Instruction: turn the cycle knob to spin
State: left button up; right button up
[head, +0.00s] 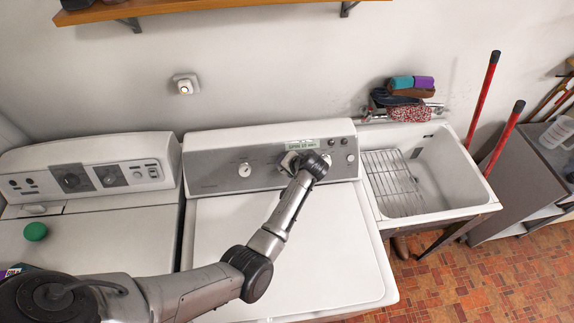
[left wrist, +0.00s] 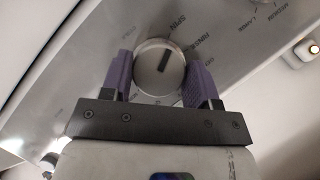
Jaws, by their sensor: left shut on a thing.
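The cycle knob (left wrist: 152,82) is a round silver dial with a dark pointer mark, on the washer's grey control panel (head: 215,172). In the left wrist view the mark slants up and slightly right, roughly toward the printed word SPIN (left wrist: 180,23). RINSE (left wrist: 198,38) is printed to the right of it. My left gripper (left wrist: 160,76) is shut on the knob, with one purple finger on each side. In the head view my left arm reaches up to the panel, and the gripper (head: 292,160) and wrist largely hide the knob. My right gripper is not in view.
A green-lettered label (head: 313,143) sits above the wrist. A second machine (head: 95,240) stands left, and a utility tub (head: 440,163) with a wire rack stands right.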

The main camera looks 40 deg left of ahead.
pick_arm(q)
jog(key=shift+f, duration=0.1)
dwell(0.3)
jog(key=o, duration=0.9)
jog(key=v, duration=1.4)
jog(key=shift+s+a, duration=0.1)
jog(key=shift+a, duration=0.05)
jog(key=shift+n, duration=0.3)
